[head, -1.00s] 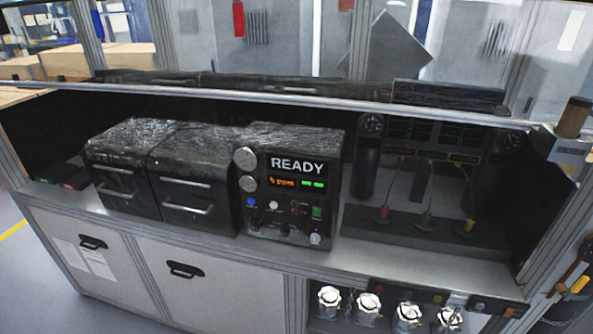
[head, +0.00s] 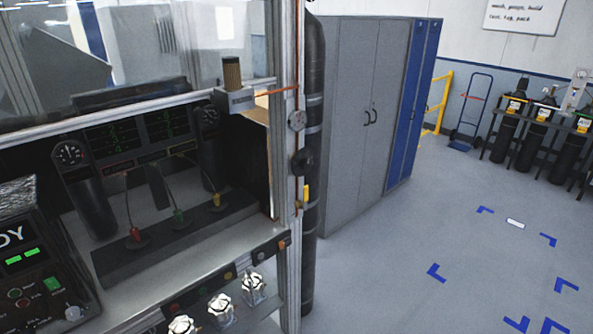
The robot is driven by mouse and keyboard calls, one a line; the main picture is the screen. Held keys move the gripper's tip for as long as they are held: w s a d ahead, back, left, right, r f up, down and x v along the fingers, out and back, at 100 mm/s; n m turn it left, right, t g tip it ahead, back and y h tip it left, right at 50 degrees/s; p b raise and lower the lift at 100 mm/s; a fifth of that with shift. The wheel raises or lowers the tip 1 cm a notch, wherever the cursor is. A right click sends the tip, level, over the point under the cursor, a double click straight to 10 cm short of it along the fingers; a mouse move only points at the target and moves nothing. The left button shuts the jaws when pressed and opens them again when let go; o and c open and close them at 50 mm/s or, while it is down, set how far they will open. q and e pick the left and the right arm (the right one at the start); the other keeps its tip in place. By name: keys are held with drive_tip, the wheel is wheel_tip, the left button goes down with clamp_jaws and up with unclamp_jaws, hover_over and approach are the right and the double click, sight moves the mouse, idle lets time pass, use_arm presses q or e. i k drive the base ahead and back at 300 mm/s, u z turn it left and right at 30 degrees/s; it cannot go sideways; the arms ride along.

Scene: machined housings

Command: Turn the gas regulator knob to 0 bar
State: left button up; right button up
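A round gauge with a pale face (head: 297,121) is mounted on the metal post at the right end of the workbench. Below it on the same post is a round dark knob-like part (head: 302,162), with a yellow handle (head: 305,194) lower down. I cannot tell for certain that the dark part is the gas regulator knob, and the gauge reading is too small to make out. Neither of my grippers is in view.
The workbench (head: 200,238) holds a black test rack (head: 110,265) with red, green and yellow connectors. White star-shaped handles (head: 222,308) sit along its front. Grey cabinets (head: 345,120) stand behind the post. Dark gas cylinders (head: 535,140) stand far right. The floor (head: 450,225) is open.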

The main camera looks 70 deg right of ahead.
sight(305, 162)
drive_tip(key=z, duration=1.75)
